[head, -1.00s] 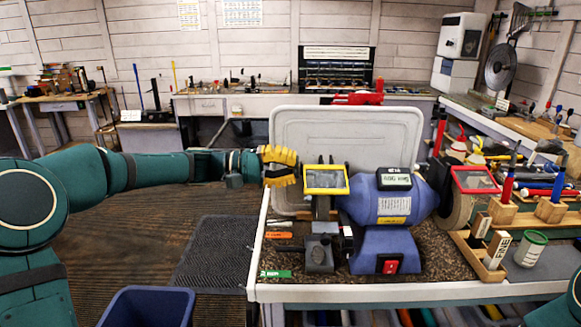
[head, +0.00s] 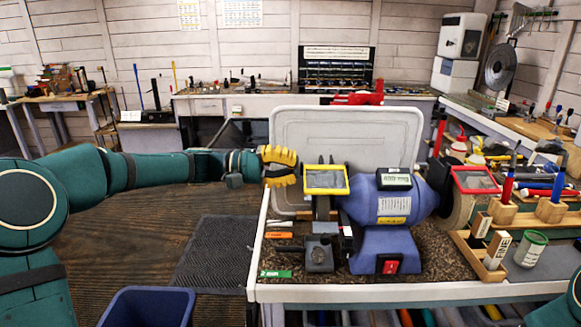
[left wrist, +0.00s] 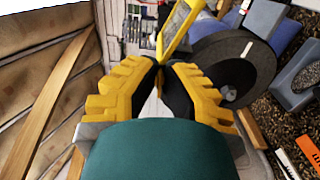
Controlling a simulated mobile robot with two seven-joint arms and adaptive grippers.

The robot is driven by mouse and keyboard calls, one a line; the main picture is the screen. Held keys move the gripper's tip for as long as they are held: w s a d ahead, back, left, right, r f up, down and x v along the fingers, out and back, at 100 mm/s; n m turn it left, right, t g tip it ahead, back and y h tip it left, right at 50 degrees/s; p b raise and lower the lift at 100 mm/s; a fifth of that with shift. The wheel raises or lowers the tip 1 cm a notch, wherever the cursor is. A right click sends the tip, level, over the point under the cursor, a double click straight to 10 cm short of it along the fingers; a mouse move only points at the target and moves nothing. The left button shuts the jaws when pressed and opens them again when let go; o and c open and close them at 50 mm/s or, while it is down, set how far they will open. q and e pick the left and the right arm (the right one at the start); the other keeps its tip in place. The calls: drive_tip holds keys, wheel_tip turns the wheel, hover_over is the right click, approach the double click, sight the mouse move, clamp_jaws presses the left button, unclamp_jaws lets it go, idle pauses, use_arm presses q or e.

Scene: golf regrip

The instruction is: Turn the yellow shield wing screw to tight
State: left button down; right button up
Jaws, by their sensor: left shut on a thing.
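The yellow-framed shield (head: 325,180) stands at the left end of the blue bench grinder (head: 385,208). In the left wrist view, its yellow frame (left wrist: 176,28) rises just beyond my fingertips. My left gripper (head: 297,167) is beside the shield's left edge, with its yellow-padded fingers closed. In the left wrist view, its fingertips (left wrist: 161,68) meet near the base of the frame, shut on the wing screw. The screw is mostly hidden between the fingers, so its tightness cannot be seen. My right gripper is out of view.
The dark grinding wheel (left wrist: 228,66) is close to the right of my fingers in the left wrist view. A red-framed shield (head: 475,180) is at the grinder's right end. A grey panel (head: 345,128) stands behind the grinder. A blue bin (head: 148,307) is on the floor.

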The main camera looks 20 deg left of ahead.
use_arm(q)
drive_tip(key=shift+f, duration=0.15)
drive_tip(key=c, duration=1.1)
unclamp_jaws()
drive_tip(key=shift+s+d, duration=0.1)
drive_tip(key=v, duration=1.2)
